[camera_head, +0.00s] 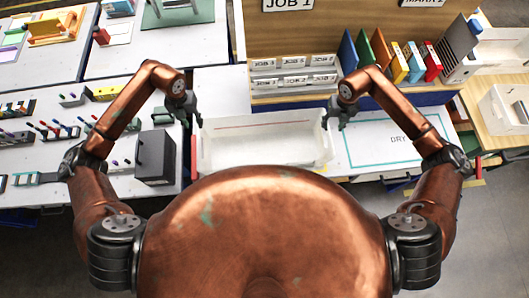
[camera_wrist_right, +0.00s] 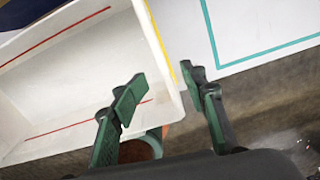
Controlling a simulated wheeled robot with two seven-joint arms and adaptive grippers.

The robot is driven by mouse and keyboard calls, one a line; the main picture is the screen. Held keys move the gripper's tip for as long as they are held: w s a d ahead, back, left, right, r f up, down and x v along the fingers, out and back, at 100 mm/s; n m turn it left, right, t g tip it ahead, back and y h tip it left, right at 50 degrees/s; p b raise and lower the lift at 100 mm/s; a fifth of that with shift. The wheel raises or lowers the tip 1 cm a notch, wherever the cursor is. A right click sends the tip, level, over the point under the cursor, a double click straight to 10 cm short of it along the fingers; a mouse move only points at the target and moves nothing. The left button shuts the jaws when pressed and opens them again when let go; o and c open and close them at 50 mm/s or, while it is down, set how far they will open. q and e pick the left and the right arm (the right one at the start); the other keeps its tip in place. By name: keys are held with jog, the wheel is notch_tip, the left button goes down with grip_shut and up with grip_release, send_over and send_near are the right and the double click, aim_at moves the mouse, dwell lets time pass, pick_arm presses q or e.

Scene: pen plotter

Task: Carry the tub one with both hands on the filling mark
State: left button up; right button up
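The white open tub (camera_head: 262,150) sits at the table's front edge, between my two arms, with a red line along its inner wall. It also shows in the right wrist view (camera_wrist_right: 60,95), with yellow along its right rim. My left gripper (camera_head: 188,112) is at the tub's left end; its fingers are too small to judge. My right gripper (camera_head: 332,115) is at the right end. In the right wrist view its green fingers (camera_wrist_right: 160,82) are apart, one over the tub's inside and one beyond the wall.
A white mat (camera_head: 390,140) with a teal outline and the word DRY lies right of the tub. A dark grey box (camera_head: 155,157) stands to the left. A shelf with JOB-labelled bins (camera_head: 292,78) and coloured binders (camera_head: 398,65) stands behind.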

jog(key=shift+r, duration=2.25)
